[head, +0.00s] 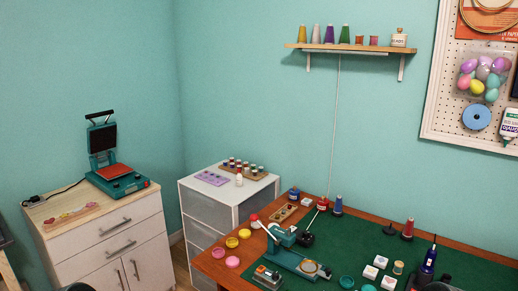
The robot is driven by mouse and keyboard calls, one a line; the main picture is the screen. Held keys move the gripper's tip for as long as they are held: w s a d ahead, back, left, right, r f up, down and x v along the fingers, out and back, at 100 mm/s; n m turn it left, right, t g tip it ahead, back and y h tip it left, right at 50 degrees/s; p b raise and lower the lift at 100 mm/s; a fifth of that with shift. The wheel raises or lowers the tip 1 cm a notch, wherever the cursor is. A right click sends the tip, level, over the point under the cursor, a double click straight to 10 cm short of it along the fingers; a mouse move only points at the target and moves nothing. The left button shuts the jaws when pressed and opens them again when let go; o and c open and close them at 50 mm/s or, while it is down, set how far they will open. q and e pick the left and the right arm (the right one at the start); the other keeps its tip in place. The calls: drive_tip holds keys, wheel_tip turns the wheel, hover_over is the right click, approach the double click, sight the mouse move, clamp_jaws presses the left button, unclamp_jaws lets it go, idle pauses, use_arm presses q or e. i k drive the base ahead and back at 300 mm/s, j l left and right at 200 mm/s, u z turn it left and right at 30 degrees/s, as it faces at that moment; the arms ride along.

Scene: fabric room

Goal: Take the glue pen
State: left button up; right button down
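A white and green bottle (509,125) hangs on the pegboard at the right. Neither gripper can be made out. Dark rounded shapes at the bottom edge, left and right, may be parts of my arms.
The wooden table (238,271) carries a teal press (292,262), small white boxes (375,265), colored pots (244,233) and thread spools. A white drawer unit (208,211) and a pale cabinet (95,239) with a heat press (117,170) stand left. The green mat's back right is fairly clear.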

sight(426, 267)
drive_tip(key=z, duration=1.3)
